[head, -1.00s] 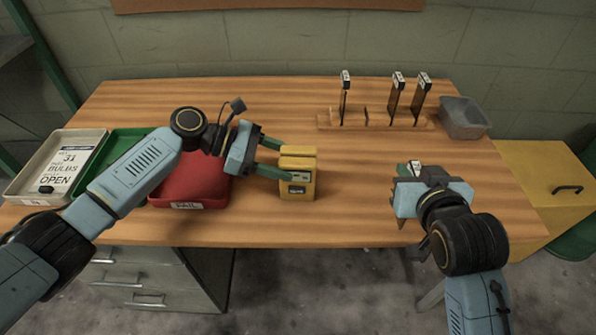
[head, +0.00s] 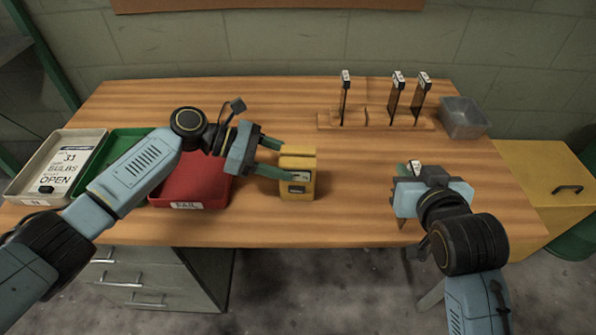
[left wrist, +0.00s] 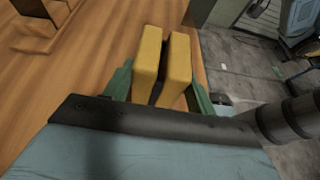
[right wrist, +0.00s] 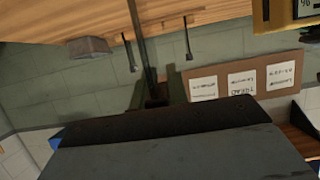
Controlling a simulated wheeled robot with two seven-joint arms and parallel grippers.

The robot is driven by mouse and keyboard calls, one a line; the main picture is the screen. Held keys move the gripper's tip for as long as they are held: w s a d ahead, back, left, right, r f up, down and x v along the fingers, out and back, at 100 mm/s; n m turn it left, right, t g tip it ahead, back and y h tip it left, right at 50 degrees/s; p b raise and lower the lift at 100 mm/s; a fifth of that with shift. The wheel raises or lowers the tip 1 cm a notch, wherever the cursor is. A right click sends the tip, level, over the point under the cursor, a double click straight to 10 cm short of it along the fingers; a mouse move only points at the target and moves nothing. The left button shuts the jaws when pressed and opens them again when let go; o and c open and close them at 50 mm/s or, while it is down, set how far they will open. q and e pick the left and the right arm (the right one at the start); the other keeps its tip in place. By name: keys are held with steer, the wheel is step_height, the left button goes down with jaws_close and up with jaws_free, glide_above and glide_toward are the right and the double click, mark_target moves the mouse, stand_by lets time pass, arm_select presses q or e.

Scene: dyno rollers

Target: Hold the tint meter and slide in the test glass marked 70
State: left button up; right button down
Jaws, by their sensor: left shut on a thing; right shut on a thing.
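The yellow tint meter (head: 299,186) stands upright above or on the middle of the table; contact underneath cannot be told. It has two yellow halves with a dark slot between them, clear in the left wrist view (left wrist: 179,65). My left gripper (head: 280,160) is shut on the meter, its green fingers on either side. My right gripper (head: 420,186) is shut on a test glass (head: 415,167), to the right of the meter and apart from it. The glass's white label is too small to read. In the right wrist view the glass appears nearly edge-on (right wrist: 139,40).
A wooden rack (head: 376,123) at the back holds three tinted glasses with unreadable labels. A grey bin (head: 463,117) stands right of it. A red FAIL tray (head: 190,204), a green tray (head: 120,150) and a pale tray (head: 40,203) are left. Table between meter and right gripper is clear.

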steer(key=w+a+r+n+g+y, duration=0.1)
steer(key=w+a+r+n+y, duration=0.3)
steer(key=w+a, duration=0.45)
steer(key=w+a+r+n+g+y, duration=0.4)
steer(key=a+r+n+y, duration=0.3)
steer(key=r, duration=0.3)
steer(key=s+a+r+n+g+y, duration=0.3)
steer(key=s+a+n+g, duration=0.25)
steer(key=a+g, duration=0.2)
step_height(320, 180, down, 7)
steer(key=d, duration=0.1)
steer(key=shift+w+n, duration=0.35)
steer(key=shift+w, duration=0.05)
steer(key=shift+f, duration=0.7)
stand_by(1.0)
steer(key=shift+f, duration=0.4)
steer(key=shift+f, duration=0.25)
stand_by(0.4)
steer(key=shift+f, duration=1.35)
